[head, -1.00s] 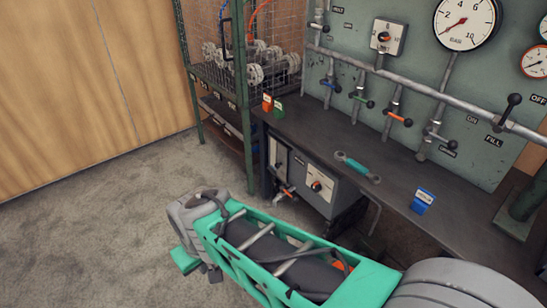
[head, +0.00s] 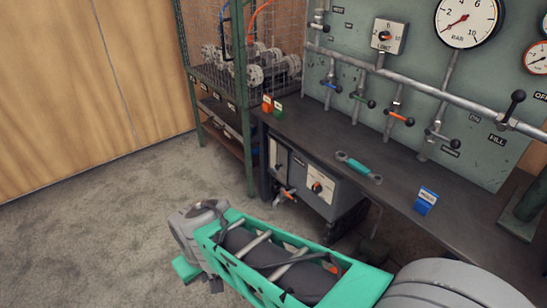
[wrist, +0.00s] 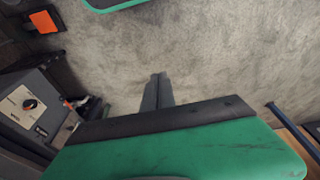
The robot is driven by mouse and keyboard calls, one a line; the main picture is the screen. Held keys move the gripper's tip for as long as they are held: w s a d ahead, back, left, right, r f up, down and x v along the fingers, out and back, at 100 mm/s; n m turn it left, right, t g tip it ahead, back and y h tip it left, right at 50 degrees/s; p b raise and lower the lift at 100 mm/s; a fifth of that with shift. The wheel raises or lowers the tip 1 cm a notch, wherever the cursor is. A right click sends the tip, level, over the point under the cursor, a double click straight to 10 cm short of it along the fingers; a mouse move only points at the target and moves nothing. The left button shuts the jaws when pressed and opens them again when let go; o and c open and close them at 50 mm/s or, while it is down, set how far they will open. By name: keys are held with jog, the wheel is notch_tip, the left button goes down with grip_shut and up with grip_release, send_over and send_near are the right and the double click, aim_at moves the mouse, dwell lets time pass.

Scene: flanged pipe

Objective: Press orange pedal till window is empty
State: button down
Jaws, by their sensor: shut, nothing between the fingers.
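An orange pad on a dark base, which looks like the orange pedal (wrist: 43,21), lies on the floor at the top left of the wrist view. My gripper (wrist: 158,78) is shut and empty, its dark fingers together over bare floor, to the right of the pedal and apart from it. In the head view my green arm lies across the lower middle, and my fingers are not clearly seen there. I cannot make out the window in either view.
A grey box with a red-pointer dial (head: 318,187) sits under the dark bench (head: 385,195), with an orange-handled tap (head: 287,194) beside it. A wire cage rack (head: 248,75) stands behind. Carpet at left is clear.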

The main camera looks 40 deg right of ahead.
jog(key=w+p+v, duration=0.2)
jog(key=p+v, duration=0.9)
jog(key=v, duration=0.1)
jog(key=shift+w+r, duration=0.25)
jog(key=shift+r, duration=0.35)
